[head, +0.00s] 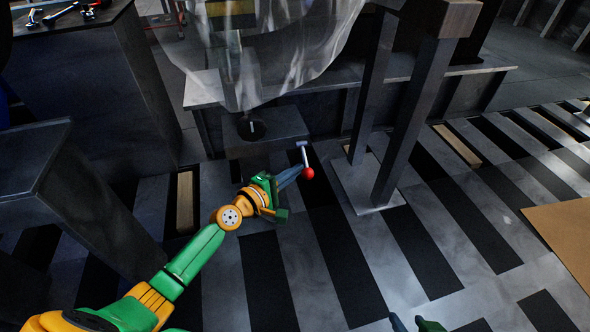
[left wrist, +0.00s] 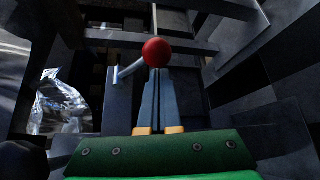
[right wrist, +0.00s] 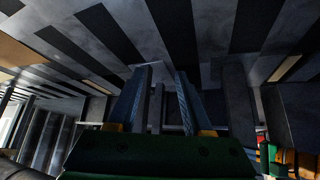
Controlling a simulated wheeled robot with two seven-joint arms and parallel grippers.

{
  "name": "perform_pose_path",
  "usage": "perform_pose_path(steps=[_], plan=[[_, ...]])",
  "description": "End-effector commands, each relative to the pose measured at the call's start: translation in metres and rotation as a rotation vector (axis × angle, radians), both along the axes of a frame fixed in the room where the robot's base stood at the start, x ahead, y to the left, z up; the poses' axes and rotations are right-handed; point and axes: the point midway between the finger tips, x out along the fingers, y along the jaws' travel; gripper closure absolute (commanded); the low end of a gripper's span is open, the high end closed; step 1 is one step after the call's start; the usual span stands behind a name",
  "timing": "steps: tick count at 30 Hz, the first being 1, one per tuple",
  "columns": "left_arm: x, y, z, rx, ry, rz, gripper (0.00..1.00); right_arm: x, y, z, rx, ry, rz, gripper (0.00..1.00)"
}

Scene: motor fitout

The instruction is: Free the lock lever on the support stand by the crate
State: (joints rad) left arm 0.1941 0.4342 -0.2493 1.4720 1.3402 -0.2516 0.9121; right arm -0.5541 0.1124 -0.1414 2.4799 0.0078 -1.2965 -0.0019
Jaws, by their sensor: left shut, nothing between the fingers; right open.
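The lock lever is a pale metal rod (head: 303,153) with a red ball knob (head: 308,173), beside a dark block-like stand (head: 265,132). Its joint to the stand is not clear. My left gripper (head: 298,170) is shut and empty, its fingertips at the knob. In the left wrist view the knob (left wrist: 156,52) appears at the tips of the closed fingers (left wrist: 155,75), and the rod (left wrist: 130,69) runs left. I cannot tell whether they touch. My right gripper (right wrist: 162,75) is open and empty; only part of it (head: 412,322) shows at the head view's bottom edge.
A grey two-post frame (head: 385,120) on a base plate (head: 350,188) stands just right of the lever. Clear plastic wrapping (head: 285,50) hangs above. A dark cabinet (head: 90,215) is at left. A brown panel (head: 565,235) lies at right. Striped floor between is open.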

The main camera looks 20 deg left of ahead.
Motion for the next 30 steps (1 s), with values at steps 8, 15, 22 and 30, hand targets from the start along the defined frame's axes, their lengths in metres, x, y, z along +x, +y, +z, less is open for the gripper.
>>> perform_pose_path(steps=[8,15,22,30], plan=[[-0.002,-0.003,0.001,0.0,0.0,0.001,1.0,-0.02,-0.005,-0.01,-0.018,0.108,-0.008,0.5],[-0.002,-0.003,0.001,0.0,0.0,0.001,1.0,-0.02,-0.005,-0.01,-0.019,0.11,-0.008,0.5],[-0.003,-0.003,0.002,-0.003,0.005,0.0,1.0,-0.031,-0.008,-0.014,-0.027,0.162,-0.01,0.5],[-0.004,-0.004,0.004,-0.02,0.031,0.001,1.0,-0.062,-0.015,-0.03,-0.054,0.334,-0.02,0.5]])
